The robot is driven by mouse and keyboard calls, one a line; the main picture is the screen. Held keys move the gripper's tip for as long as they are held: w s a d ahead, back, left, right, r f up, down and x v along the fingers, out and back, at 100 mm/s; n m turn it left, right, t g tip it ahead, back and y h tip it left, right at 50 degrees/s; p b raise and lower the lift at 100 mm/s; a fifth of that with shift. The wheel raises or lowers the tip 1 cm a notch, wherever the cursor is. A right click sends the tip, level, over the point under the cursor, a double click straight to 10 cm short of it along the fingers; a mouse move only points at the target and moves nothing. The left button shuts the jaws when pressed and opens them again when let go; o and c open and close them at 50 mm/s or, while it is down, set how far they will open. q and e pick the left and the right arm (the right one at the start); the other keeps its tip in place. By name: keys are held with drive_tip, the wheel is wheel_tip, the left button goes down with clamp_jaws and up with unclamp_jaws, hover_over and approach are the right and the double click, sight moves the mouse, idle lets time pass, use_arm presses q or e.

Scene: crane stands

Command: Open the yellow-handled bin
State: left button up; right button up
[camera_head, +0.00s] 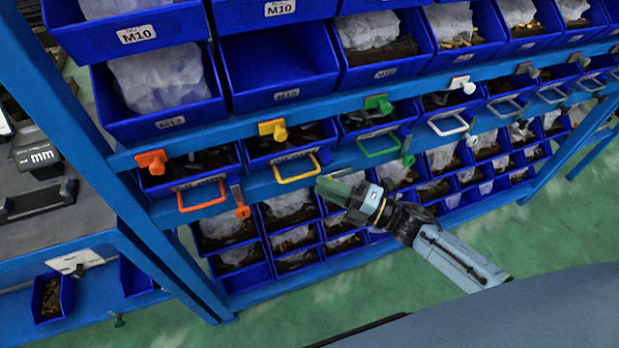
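The yellow-handled bin (283,143) is a blue bin in the middle row of the rack, with dark contents and a label on its front. Its yellow handle (297,169) is a loop hanging off the front, and a yellow knob (273,129) sits on the blue rail above it. The bin appears in line with its neighbours. My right gripper (334,188) is just right of and slightly below the yellow handle, pointing left; it looks apart from the handle. I cannot tell whether its fingers are open. My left gripper is not in view.
An orange-handled bin (190,168) is to the left and a green-handled bin (376,122) to the right, with white-handled bins beyond. Orange (241,204) and green (407,152) levers hang near my gripper's height. Smaller bins (290,207) fill the rows below. Green floor (560,235) is clear at right.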

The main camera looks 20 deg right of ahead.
drive_tip(key=shift+x, duration=2.25)
drive_tip(key=shift+c, duration=0.2)
clamp_jaws()
